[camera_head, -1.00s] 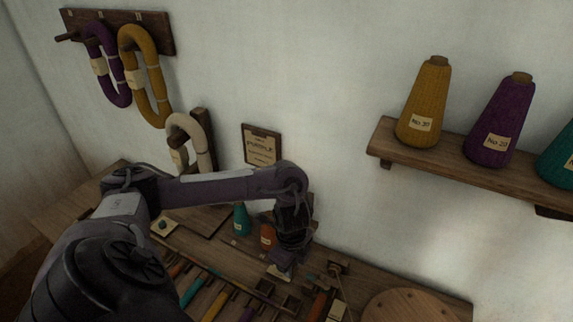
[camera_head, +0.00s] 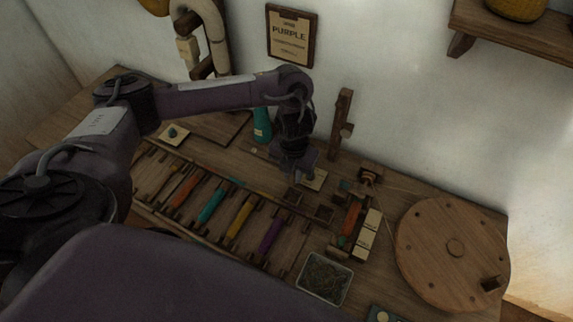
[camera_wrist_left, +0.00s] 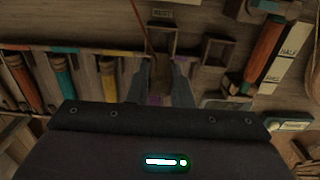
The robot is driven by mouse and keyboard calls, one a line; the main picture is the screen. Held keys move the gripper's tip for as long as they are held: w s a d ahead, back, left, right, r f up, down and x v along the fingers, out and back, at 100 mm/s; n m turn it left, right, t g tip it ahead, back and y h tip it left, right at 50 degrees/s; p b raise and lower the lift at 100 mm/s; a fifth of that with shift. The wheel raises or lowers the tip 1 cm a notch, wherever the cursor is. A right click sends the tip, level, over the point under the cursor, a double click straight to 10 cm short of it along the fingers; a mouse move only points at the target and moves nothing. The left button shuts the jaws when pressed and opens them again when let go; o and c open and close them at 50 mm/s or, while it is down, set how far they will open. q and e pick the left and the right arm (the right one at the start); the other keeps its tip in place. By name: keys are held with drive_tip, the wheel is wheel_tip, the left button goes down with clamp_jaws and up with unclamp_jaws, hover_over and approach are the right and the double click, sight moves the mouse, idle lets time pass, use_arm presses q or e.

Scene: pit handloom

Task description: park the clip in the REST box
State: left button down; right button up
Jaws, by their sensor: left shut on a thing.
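My left gripper (camera_head: 293,176) reaches down over the back of the bench, beside two small open wooden boxes. In the left wrist view its fingers (camera_wrist_left: 160,82) are shut on a small brown piece, seemingly the clip (camera_wrist_left: 160,72); it is dim and partly hidden. One open box (camera_wrist_left: 162,38), with a small pale label I cannot read, lies just beyond the fingertips; it also shows in the head view (camera_head: 294,196). The second box (camera_wrist_left: 217,52) is to its right, also in the head view (camera_head: 323,213). I cannot tell which is the REST box. My right gripper is not in view.
A rack of coloured bobbins (camera_head: 240,219) lies in front of the boxes. To the right are a labelled block (camera_head: 368,232), a tray of dark bits (camera_head: 324,278) and a round wooden wheel (camera_head: 440,250). A wooden post (camera_head: 342,120) and PURPLE sign (camera_head: 291,36) stand behind.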

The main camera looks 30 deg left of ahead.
sight(293, 183)
use_arm(q)
drive_tip(key=shift+f+b, duration=0.9)
drive_tip(key=shift+f, duration=0.05)
wheel_tip(293, 183, down, 3)
drive_tip(key=b, duration=0.3)
drive_tip(key=shift+f, duration=0.2)
wheel_tip(293, 183, down, 2)
drive_tip(key=shift+f+b, duration=0.15)
drive_tip(key=shift+b, duration=0.85)
drive_tip(key=shift+f+b, duration=0.35)
drive_tip(key=shift+f, duration=0.15)
drive_tip(key=c, duration=1.2)
unclamp_jaws()
drive_tip(key=shift+c, duration=0.2)
drive_tip(key=o, duration=0.3)
drive_tip(key=shift+o, duration=0.2)
